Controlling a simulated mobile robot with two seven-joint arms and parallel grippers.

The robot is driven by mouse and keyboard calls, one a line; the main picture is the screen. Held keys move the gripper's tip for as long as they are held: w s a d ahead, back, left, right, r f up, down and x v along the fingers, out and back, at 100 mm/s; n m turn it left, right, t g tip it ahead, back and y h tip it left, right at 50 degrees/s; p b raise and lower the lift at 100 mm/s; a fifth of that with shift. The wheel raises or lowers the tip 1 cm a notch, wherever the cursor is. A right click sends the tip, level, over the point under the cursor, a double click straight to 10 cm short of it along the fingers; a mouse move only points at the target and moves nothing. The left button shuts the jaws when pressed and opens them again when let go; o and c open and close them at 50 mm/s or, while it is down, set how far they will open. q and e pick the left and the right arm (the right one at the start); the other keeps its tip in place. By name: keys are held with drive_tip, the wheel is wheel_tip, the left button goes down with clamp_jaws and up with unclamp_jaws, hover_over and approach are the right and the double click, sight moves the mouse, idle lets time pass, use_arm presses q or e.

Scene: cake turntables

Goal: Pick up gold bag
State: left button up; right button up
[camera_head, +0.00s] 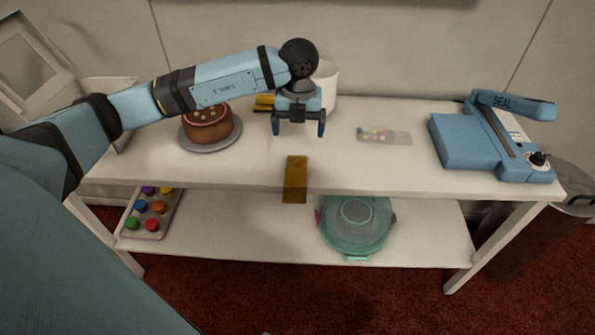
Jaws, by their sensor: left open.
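A flat, gold-brown bag (295,180) lies at the front edge of the white table's upper top, with its lower end reaching past the edge. Another gold piece (264,102) shows farther back, left of my left gripper and partly hidden by it. My left gripper (299,132) is open with its fingers pointing down. It is empty, above and behind the front gold bag and apart from it. My right gripper is not in view.
A chocolate cake (208,124) on a plate stands left, and a white cylinder (327,85) stands behind my left gripper. A clear packet (385,136) and a blue sealer (465,142) are right. The lower shelf holds a green lidded bowl (354,228) and a tray of coloured jars (150,213).

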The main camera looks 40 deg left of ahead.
sight(297, 165)
use_arm(q)
wheel_tip(297, 165, down, 9)
drive_tip(key=shift+a+r+b, duration=0.15)
drive_tip(key=shift+r+b, duration=0.05)
drive_tip(key=shift+b, duration=0.15)
drive_tip(key=f, duration=0.5)
drive_tip(key=shift+w+a+f+b, duration=0.1)
drive_tip(key=shift+w+a+b, duration=0.05)
drive_tip(key=shift+a+b, duration=0.15)
drive_tip(key=c, duration=1)
